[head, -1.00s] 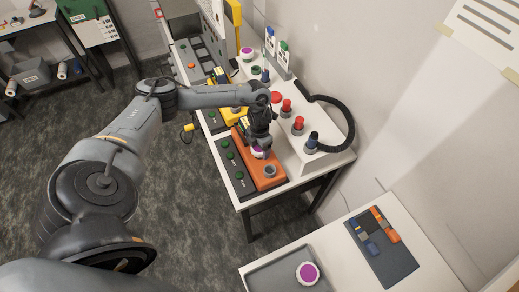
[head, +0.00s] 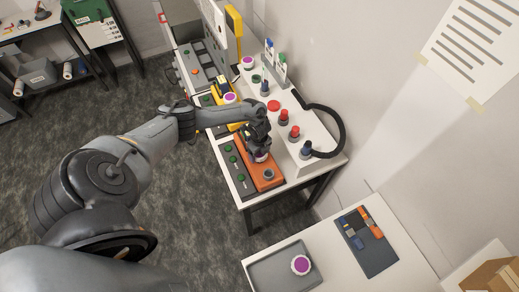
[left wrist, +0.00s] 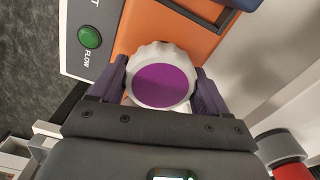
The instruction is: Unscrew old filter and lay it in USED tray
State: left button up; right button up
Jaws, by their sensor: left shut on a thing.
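My left gripper (head: 259,153) is over the orange block (head: 248,150) on the bench. In the left wrist view its two dark fingers close on opposite sides of a white, ridged filter cap with a purple face (left wrist: 163,86). The orange block (left wrist: 195,35) is behind the filter. I cannot tell whether the filter is still seated or lifted. A grey round socket (head: 269,174) shows at the near end of the block. My right gripper is not in view.
A white raised housing with red knobs (head: 294,132) and a black hose (head: 340,135) stands right of the block. A green-button panel (head: 233,160) lies left. More purple caps sit on the yellow fixture (head: 230,98) and farther back (head: 248,62). A dark tool mat (head: 377,262) lies beside the tray.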

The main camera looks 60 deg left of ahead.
pick_arm(q)
jog(key=shift+o, duration=0.2)
jog(key=n, duration=0.1)
jog(key=n+p, duration=0.1)
jog(key=shift+d+r+n, duration=0.1)
jog(key=shift+r+n, duration=0.2)
jog(key=shift+r, duration=0.05)
jog(key=o, duration=0.7)
jog(key=shift+f+n, duration=0.3)
jog(key=shift+n, duration=0.4)
jog(key=shift+o, duration=1.3)
jog(key=shift+f, duration=0.1)
jog(key=shift+o, duration=0.7)
jog(key=shift+f+m+b, duration=0.15)
jog(key=shift+m+b, duration=0.45)
jog(key=shift+m, duration=0.1)
jog(key=m+b, duration=0.6)
jog(key=m, duration=0.4)
jog(key=shift+f, duration=0.2)
jog(key=m+b, duration=0.6)
jog(key=m, duration=0.3)
jog(key=shift+r, duration=0.1)
jog(key=shift+r+m+b, duration=0.2)
jog(key=shift+m+b, duration=0.25)
jog(key=shift+m, duration=0.25)
jog(key=shift+r, duration=0.1)
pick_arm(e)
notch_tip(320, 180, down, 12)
